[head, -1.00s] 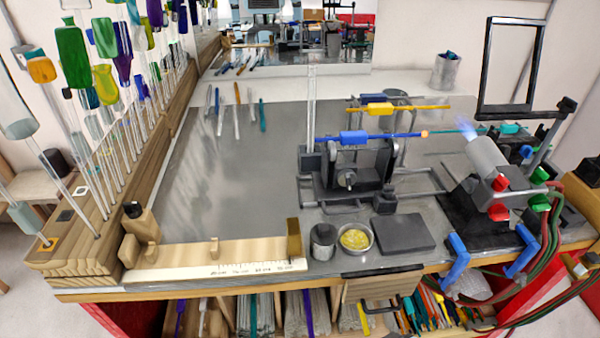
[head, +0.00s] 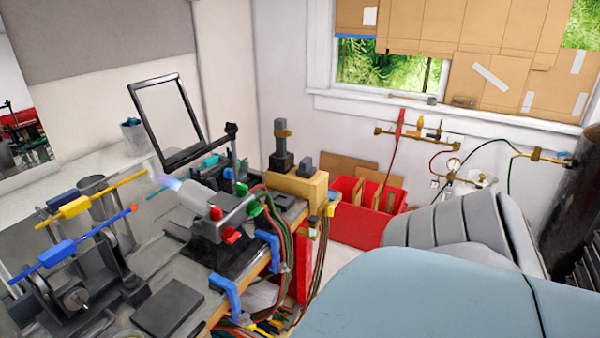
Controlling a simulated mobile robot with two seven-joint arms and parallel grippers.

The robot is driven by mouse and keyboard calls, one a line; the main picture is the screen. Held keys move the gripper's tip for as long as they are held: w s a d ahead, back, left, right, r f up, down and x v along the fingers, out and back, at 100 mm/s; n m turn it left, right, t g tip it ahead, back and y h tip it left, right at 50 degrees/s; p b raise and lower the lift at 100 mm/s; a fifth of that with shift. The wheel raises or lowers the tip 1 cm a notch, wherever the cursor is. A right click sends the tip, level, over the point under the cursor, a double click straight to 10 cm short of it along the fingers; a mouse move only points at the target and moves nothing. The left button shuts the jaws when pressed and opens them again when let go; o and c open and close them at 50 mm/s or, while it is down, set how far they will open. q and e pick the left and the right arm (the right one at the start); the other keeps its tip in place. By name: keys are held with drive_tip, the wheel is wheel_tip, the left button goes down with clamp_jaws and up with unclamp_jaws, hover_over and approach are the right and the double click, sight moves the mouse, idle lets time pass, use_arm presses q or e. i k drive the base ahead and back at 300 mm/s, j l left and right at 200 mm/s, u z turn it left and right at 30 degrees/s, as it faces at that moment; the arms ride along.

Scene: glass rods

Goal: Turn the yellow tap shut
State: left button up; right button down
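No tap is clearly yellow at this size. A brass pipe (head: 405,134) with several small taps runs along the back wall under the window. One upright handle (head: 398,124) on it is red, and one small handle (head: 419,122) looks orange-yellow. A small yellow piece (head: 330,210) also shows on the bench's right end above the hoses; I cannot tell whether it is a tap. Neither of my grippers is in view.
The torch (head: 195,196) burns with a blue flame and has red knobs (head: 231,236). Hoses (head: 283,225) hang off the bench end. A red crate (head: 362,222) stands by the wall. A dark gas cylinder (head: 568,200) stands at the far right.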

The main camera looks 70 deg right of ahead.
sight(328, 210)
drive_tip(key=z, duration=2.1)
